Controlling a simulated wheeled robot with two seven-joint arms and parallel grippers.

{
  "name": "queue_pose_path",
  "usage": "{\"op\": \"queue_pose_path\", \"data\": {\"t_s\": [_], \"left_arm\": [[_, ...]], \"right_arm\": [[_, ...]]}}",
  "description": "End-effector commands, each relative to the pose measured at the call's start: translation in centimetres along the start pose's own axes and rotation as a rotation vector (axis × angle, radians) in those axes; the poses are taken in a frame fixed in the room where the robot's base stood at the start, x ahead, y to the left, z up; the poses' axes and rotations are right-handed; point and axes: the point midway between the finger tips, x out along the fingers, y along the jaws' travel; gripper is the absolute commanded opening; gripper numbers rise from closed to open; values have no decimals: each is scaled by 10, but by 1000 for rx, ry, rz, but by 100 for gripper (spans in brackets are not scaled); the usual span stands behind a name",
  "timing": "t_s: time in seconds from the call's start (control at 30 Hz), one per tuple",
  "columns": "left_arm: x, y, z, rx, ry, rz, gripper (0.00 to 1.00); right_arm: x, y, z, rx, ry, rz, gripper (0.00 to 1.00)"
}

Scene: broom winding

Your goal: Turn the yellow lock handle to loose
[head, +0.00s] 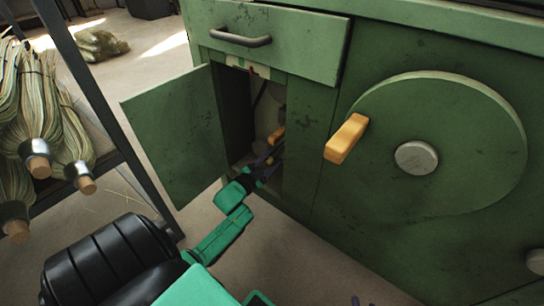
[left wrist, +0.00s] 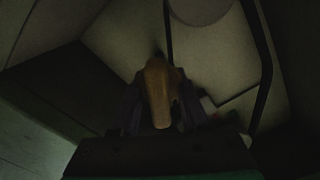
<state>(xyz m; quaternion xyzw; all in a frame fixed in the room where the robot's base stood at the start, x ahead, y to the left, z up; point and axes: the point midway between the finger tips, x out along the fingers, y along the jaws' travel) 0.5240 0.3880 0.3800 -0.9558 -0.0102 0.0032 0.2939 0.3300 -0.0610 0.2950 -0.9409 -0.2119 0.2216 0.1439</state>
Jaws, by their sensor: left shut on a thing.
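The yellow lock handle (left wrist: 158,92) shows in the dark left wrist view, between the two fingers of my left gripper (left wrist: 157,118). My left gripper is shut on it. In the head view, my left gripper (head: 268,160) reaches through the open cabinet door into the narrow compartment. Only a small yellow-orange part of the handle (head: 276,134) shows there, beside the fingers; the rest is hidden.
The green cabinet door (head: 175,130) stands open at the left of the compartment. A drawer (head: 265,40) is above. A green wheel (head: 450,125) with an orange crank handle (head: 346,138) is at the right. A rack with broom heads (head: 40,140) stands at the left.

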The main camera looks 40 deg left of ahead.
Motion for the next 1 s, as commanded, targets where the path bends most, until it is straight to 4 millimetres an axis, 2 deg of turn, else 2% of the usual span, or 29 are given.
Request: {"op": "queue_pose_path", "data": {"t_s": [0.37, 0.7, 1.0], "left_arm": [[0, 3, 1, 354, -2, 0, 0], [0, 6, 4, 670, -2, 1, 0], [0, 7, 4, 879, -1, 1, 0]], "right_arm": [[-1, -2, -5, -2, -5, -1, 50], [1, 0, -1, 1, 3, -1, 50], [3, 3, 5, 4, 17, 2, 50]]}}
